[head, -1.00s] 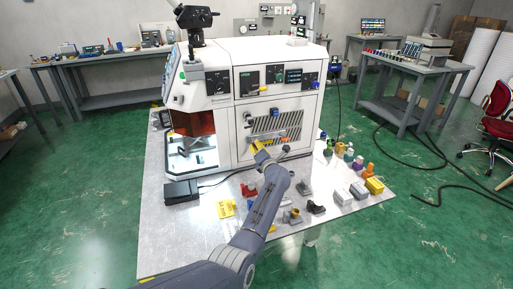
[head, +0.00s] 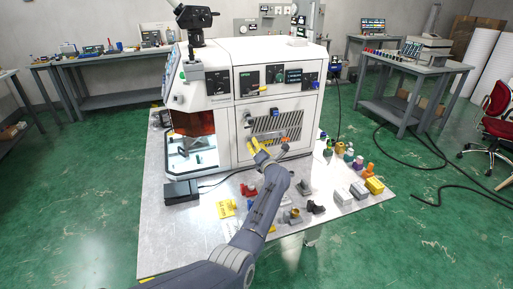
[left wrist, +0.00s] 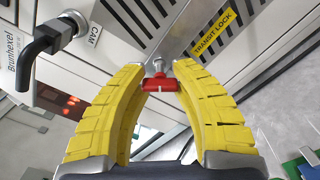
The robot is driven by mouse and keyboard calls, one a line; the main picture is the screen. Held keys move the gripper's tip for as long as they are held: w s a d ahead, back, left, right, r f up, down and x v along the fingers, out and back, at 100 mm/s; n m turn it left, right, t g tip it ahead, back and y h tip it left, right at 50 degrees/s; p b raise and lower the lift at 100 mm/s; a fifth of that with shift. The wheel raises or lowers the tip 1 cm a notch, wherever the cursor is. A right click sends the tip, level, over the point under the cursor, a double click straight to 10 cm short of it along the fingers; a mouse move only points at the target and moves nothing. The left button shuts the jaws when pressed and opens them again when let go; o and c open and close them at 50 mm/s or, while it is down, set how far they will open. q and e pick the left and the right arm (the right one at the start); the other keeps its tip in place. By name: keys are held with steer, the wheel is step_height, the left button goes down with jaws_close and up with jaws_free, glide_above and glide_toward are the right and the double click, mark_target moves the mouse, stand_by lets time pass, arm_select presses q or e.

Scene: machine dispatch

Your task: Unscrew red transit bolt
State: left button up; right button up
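The red transit bolt (left wrist: 158,84) has a red cross handle on a metal shank. In the left wrist view it sits at the machine's front panel, below the yellow TRANSIT LOCK label (left wrist: 214,33). My left gripper (left wrist: 160,68) has its yellow fingers spread on both sides of the bolt. A gap shows around the handle, so the fingers do not look clamped on it. In the head view my left gripper (head: 263,149) is at the lower part of the white machine (head: 230,110); the bolt cannot be made out there. My right gripper is not in view.
A black crank handle (left wrist: 42,45) sticks out by the CAM label in the left wrist view. Slotted vents (head: 268,124) are above the gripper. Several small coloured parts and blocks lie on the grey table (head: 165,235), right of and below the arm. The table's front left is bare.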

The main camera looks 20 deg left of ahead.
arm_select(q)
steer(key=shift+s, duration=0.1)
steer(key=shift+v, duration=1.95)
steer(key=shift+o, duration=0.7)
steer(key=shift+a, duration=0.1)
steer(key=m, duration=1.9)
steer(key=shift+s+d+r, duration=0.15)
steer(key=shift+s+d, duration=0.2)
steer(key=shift+x, duration=2.35)
